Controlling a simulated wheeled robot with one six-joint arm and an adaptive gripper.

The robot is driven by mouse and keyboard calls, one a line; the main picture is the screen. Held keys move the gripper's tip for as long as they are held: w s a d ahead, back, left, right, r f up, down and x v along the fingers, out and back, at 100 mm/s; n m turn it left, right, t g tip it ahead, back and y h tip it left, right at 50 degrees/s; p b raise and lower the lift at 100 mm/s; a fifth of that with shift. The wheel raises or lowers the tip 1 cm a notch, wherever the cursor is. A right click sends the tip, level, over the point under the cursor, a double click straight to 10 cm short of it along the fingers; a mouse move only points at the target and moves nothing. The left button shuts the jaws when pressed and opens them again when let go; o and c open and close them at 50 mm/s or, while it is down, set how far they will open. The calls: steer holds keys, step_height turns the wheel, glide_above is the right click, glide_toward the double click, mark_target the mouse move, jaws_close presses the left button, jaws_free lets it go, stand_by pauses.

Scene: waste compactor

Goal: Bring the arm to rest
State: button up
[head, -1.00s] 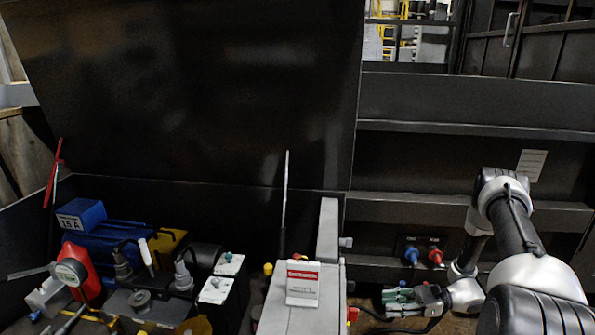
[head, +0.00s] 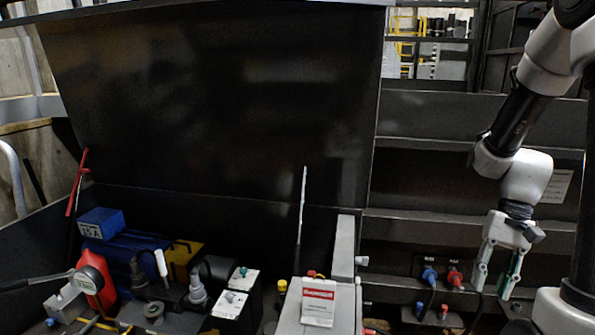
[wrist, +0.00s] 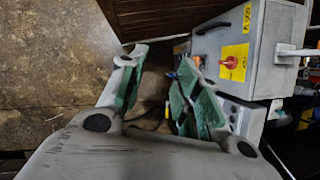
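My gripper (head: 494,280) hangs at the right of the head view, fingers pointing down. It is beside the blue and red connectors on the dark panel, apart from them as far as I can see. In the wrist view my gripper (wrist: 158,85) shows its two green-padded fingers spread, with a gap between them and nothing held. My arm comes down from the upper right, bent at the elbow.
A blue connector (head: 430,276) and a red connector (head: 455,277) sit left of my gripper. A grey box (wrist: 240,50) with a red knob stands at the wrist view's right. An open dark lid (head: 215,100) fills the left. Bare floor (wrist: 50,65) shows left.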

steer(key=s+a+r+n+t+h, duration=0.1)
steer(key=s+a+r+n+t, duration=0.1)
steer(key=r, duration=0.6)
steer(key=s+a+r+n+t+h, duration=0.2)
steer(key=r+t, duration=0.4)
steer(key=r, duration=0.3)
steer(key=s+n, duration=0.1)
steer(key=s, duration=0.1)
steer(key=shift+s, duration=0.4)
